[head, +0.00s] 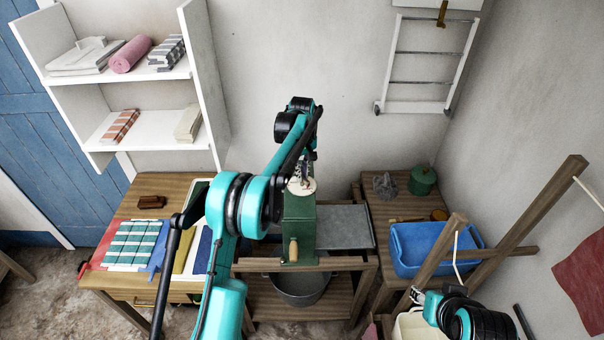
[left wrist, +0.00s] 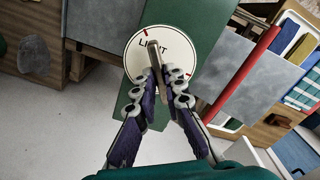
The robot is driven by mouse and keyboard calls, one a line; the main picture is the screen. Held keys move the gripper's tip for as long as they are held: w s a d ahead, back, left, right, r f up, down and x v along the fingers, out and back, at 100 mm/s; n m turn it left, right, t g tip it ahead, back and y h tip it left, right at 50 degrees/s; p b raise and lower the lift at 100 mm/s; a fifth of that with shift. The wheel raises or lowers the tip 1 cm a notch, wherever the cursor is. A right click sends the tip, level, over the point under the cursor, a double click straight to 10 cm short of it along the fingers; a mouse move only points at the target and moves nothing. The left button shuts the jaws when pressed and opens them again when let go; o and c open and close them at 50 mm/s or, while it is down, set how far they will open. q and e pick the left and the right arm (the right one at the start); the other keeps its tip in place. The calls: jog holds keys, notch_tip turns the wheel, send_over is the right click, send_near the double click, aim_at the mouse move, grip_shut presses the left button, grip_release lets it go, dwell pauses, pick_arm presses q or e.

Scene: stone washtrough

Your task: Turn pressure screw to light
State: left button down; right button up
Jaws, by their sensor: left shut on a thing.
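The pressure screw's metal bar handle (left wrist: 156,60) stands over a round white dial (left wrist: 135,58) on the green machine (left wrist: 205,25). The dial carries the word LIGHT, partly hidden by the bar, and red marks at its upper left and lower right. The bar's far end is close to the upper-left mark. My left gripper (left wrist: 159,82) is shut on the bar. In the head view my left gripper (head: 305,165) is above the dial (head: 301,187) on top of the green machine (head: 300,220). My right gripper (head: 420,297) is low at the right, small and unclear.
A wooden table (head: 150,188) with folded cloths is left of the machine. A grey tray (head: 345,226) adjoins its right side, with a metal bucket (head: 298,290) below. A blue tub (head: 432,248) and wooden posts (head: 545,200) stand right.

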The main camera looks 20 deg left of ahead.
pick_arm(q)
jog(key=shift+n, duration=0.9)
jog(key=c, duration=1.6)
grip_release()
notch_tip(320, 180, up, 12)
